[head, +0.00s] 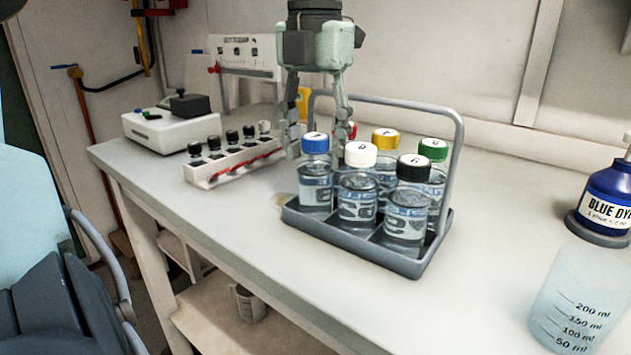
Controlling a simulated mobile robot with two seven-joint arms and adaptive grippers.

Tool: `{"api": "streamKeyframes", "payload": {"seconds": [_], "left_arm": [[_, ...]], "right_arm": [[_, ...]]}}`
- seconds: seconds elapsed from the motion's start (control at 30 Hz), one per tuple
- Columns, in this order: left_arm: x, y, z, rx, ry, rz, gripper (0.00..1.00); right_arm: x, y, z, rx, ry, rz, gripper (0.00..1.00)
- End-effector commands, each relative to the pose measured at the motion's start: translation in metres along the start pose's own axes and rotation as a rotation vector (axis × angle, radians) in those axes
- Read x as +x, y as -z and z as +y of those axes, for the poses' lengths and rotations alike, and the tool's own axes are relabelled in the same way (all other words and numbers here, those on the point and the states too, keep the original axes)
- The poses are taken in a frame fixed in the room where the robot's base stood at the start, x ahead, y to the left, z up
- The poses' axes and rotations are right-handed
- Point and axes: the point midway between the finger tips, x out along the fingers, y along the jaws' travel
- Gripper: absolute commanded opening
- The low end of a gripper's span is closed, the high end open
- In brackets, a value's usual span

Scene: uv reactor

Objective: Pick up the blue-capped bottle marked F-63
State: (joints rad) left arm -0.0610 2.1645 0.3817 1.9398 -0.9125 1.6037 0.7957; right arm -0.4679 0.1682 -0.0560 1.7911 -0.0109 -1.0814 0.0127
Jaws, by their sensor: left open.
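The gripper holds nothing that I can see. My right gripper is not in view.
Bottles with white (360,154), black (413,168), yellow (386,139) and green (433,149) caps share the carrier, under its tall handle (459,150). A vial rack (232,164) stands left. A beaker (580,300) and blue dye bottle (608,197) stand right. The front bench is clear.

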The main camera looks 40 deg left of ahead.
Motion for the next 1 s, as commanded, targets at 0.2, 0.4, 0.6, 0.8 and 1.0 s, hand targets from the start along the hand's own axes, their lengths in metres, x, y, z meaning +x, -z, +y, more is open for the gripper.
{"api": "streamKeyframes", "payload": {"seconds": [0.2,0.4,0.6,0.8,1.0], "left_arm": [[0.0001,-0.0001,0.0001,0.000,0.000,0.000,0.45],[-0.0002,-0.0001,0.0002,0.000,0.000,0.000,0.21],[-0.0003,-0.0001,0.0002,0.000,0.000,0.000,0.00],[-0.0008,-0.0002,0.0001,0.000,0.000,-0.001,0.00],[-0.0057,-0.0006,0.0003,-0.001,-0.001,-0.002,0.00]], "right_arm": [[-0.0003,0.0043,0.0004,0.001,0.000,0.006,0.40],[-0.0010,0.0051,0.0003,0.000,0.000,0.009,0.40],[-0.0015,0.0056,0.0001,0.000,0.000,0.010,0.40],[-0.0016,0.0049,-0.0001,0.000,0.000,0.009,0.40],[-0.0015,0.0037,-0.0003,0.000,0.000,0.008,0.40]]}}
